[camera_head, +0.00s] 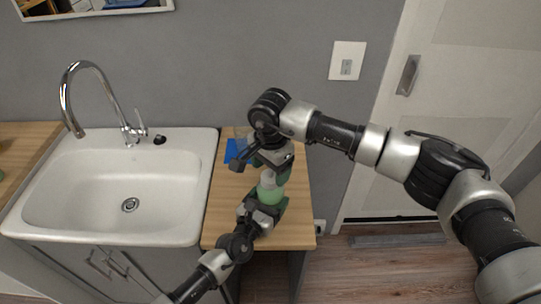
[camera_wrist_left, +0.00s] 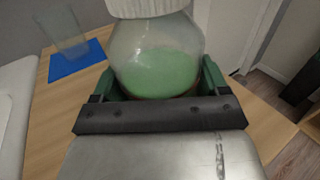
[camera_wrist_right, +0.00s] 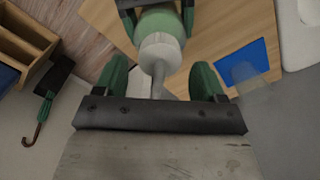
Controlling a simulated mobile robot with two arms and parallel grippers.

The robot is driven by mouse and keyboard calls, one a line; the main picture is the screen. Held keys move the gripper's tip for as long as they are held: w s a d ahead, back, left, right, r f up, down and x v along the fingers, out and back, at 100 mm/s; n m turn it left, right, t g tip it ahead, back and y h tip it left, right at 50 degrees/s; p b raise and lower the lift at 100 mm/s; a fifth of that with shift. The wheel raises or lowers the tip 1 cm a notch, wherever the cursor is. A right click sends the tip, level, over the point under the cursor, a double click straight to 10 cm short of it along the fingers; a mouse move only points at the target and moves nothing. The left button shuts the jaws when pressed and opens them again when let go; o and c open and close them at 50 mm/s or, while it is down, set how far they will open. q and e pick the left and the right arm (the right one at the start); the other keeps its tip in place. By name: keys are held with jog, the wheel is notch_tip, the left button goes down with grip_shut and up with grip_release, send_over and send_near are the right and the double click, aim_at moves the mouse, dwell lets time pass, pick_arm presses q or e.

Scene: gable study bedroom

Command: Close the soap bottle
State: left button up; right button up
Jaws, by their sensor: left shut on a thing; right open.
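The soap bottle (camera_head: 270,190) is clear with green liquid and stands on the wooden counter (camera_head: 225,215). My left gripper (camera_head: 264,206) is shut around its lower body; the left wrist view shows the green liquid (camera_wrist_left: 158,70) between the fingers and a white cap (camera_wrist_left: 150,7) cut off at the top edge. My right gripper (camera_head: 268,165) is above the bottle, pointing down. In the right wrist view its green fingers (camera_wrist_right: 160,82) are open, on either side of a pale pump stem above the white cap (camera_wrist_right: 160,48). I cannot tell whether the cap is fully seated.
A clear glass (camera_wrist_left: 68,35) stands on a blue mat (camera_wrist_left: 75,62) behind the bottle. A white sink (camera_head: 120,185) with a tall faucet (camera_head: 88,95) is to the left. A green umbrella (camera_wrist_right: 46,98) and wooden shelf (camera_wrist_right: 25,45) show in the right wrist view.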

jog(key=shift+f, duration=1.5)
jog(key=c, duration=0.9)
jog(key=m, duration=0.8)
jog(key=shift+m, duration=0.3)
jog(key=o, duration=1.1)
jog(key=shift+c, duration=0.2)
notch_tip(320, 180, up, 12)
